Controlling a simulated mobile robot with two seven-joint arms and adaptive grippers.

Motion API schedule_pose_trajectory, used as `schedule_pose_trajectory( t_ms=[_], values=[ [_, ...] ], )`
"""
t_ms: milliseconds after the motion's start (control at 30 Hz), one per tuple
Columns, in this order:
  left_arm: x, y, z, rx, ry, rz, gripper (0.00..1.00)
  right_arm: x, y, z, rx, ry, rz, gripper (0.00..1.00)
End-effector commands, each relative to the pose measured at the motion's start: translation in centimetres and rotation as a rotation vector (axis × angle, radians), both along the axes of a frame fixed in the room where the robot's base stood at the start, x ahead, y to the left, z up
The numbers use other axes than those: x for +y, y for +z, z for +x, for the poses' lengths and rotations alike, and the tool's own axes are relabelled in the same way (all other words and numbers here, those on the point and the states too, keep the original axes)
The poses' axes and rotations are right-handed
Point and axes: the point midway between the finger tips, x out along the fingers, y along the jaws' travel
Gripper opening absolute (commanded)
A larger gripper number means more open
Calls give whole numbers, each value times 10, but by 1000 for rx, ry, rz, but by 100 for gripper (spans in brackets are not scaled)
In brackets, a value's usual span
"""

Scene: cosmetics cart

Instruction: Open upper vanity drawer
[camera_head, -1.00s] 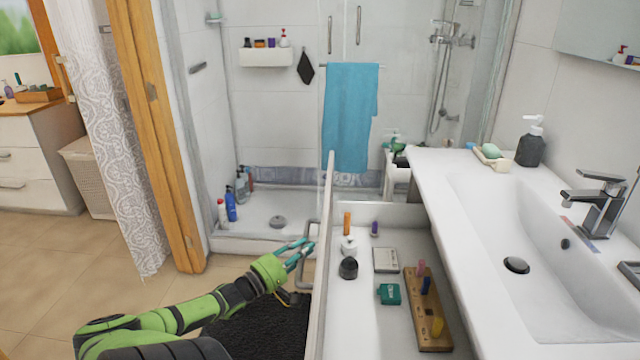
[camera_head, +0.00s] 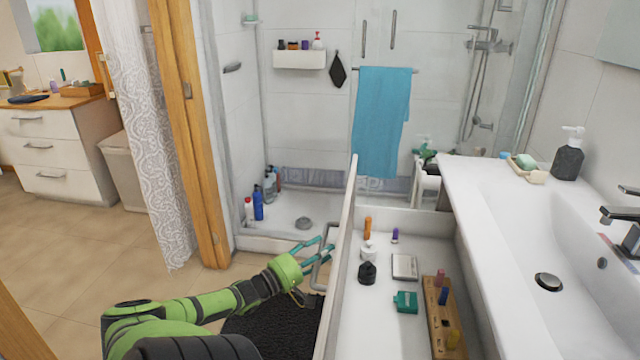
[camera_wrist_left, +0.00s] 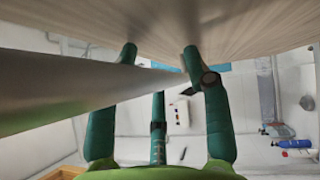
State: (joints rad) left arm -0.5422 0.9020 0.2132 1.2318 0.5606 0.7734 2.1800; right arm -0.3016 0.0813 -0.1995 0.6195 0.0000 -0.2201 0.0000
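The upper vanity drawer (camera_head: 350,320) stands pulled out from under the white sink counter (camera_head: 470,215). Its inside shows in the head view. Its grey bar handle (camera_head: 325,275) is on the outer face of the front panel. My left gripper (camera_head: 325,247) is at this handle, its green fingers apart. In the left wrist view, the grey handle bar (camera_wrist_left: 60,95) crosses between the spread fingers of the left gripper (camera_wrist_left: 158,58), close to the drawer front (camera_wrist_left: 150,20). Whether the fingers touch the bar is unclear. My right gripper is not in view.
The drawer holds a wooden block with bottles (camera_head: 440,320), a teal box (camera_head: 405,301), a grey compact (camera_head: 404,266) and small jars. A dark mat (camera_head: 275,325) lies on the floor. A wooden door frame (camera_head: 185,130) stands at left.

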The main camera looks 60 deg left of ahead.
Motion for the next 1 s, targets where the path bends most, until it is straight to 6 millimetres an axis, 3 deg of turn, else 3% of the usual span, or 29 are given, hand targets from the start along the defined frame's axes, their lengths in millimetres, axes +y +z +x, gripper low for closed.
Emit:
schedule_pose_trajectory(
  t_ms=[267, 700, 1000],
  values=[
    [-1, -3, -7, 3, 0, 0, 49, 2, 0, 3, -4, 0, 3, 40],
    [-8, -14, -91, 4, 0, 0, 49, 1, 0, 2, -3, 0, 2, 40],
    [-11, -17, -118, 0, -1, 1, 49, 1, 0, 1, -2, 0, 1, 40]
  ],
)
